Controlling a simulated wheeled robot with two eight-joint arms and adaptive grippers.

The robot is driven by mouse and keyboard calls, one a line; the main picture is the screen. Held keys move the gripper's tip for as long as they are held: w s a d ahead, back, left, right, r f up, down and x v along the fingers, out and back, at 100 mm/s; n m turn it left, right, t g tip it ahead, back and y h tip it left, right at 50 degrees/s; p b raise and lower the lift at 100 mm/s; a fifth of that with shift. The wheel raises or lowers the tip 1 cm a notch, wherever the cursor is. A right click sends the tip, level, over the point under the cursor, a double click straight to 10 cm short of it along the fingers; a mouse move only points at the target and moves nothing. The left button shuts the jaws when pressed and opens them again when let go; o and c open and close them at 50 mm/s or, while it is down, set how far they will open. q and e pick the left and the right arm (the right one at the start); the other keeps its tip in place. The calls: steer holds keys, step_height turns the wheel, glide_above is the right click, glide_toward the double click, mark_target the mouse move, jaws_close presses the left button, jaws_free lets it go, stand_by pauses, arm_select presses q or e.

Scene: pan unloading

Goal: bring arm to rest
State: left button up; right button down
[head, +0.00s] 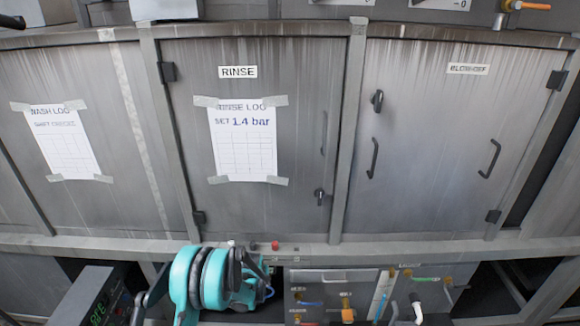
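Neither of my grippers shows clearly in the head view. A teal and black rounded body (212,278) shows at the bottom, left of the middle. I cannot tell whether it is part of my arm or a machine part. No pan is in view.
A grey steel cabinet has a RINSE door (290,110) and a BLOWOFF door (430,130), both shut. A paper rinse log (243,150) and a wash log (62,145) are taped on it. A valve panel (335,300) and a dark box with green digits (98,305) are low down.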

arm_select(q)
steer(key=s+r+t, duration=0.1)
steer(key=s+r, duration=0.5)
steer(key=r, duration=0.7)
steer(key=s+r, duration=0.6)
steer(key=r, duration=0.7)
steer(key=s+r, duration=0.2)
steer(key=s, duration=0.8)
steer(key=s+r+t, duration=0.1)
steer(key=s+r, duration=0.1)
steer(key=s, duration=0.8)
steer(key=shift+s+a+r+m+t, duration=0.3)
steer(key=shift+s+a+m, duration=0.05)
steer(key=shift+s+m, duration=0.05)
